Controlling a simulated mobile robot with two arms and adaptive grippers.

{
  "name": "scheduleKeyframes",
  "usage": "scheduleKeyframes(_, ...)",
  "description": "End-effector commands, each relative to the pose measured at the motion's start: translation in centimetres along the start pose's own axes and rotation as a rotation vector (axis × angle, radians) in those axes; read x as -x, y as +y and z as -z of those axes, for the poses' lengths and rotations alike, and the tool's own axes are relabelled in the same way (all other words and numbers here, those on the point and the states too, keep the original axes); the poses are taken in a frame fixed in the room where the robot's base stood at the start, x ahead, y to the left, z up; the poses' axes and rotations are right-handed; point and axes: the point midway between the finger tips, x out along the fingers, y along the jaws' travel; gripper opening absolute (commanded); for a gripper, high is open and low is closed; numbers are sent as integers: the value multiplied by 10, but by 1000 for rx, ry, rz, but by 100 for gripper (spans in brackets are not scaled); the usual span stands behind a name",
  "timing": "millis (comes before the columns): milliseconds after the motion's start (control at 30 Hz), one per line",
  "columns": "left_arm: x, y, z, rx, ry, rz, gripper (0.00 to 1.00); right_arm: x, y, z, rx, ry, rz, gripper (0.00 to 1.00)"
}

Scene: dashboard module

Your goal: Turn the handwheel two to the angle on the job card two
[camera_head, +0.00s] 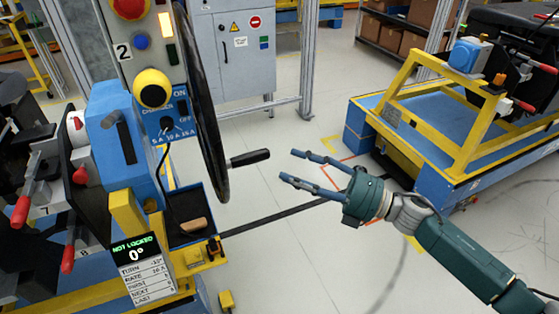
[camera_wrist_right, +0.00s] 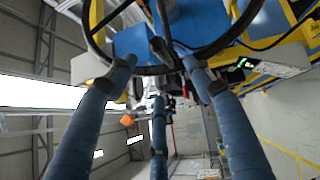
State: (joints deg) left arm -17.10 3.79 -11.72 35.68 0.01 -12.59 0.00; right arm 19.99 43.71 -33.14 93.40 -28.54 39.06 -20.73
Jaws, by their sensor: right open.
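The handwheel (camera_head: 205,125) is a large black rim seen nearly edge-on beside the panel marked 2. Its black handle (camera_head: 250,158) sticks out to the right. The job card (camera_head: 148,283) hangs at lower left under a display (camera_head: 135,249) reading NOT LOCKED and 0°. Its TURN line seems to read -12°, in small print. My right gripper (camera_head: 289,167) is open and empty, its fingers pointing left at the handle with a small gap. In the wrist view, the rim (camera_wrist_right: 150,71) and handle (camera_wrist_right: 160,47) show beyond the spread fingers (camera_wrist_right: 159,72). My left gripper is out of view.
A blue and yellow cart (camera_head: 480,145) stands at right. A grey cabinet (camera_head: 236,50) is behind. The floor between wheel and cart is clear.

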Motion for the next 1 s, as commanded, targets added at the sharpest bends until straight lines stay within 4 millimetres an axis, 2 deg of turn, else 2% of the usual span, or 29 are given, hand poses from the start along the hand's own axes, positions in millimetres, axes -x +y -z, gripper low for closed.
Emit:
scheduleKeyframes(300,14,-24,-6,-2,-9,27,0,-55,5,-1,-3,-2,-5,52)
scheduleKeyframes(533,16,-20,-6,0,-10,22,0,-91,2,-1,-5,-3,-4,52)
scheduleKeyframes(700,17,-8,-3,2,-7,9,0,-103,1,-1,-5,-5,-3,52)
scheduleKeyframes(1000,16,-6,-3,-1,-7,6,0,-104,1,-1,-6,-5,-2,52)
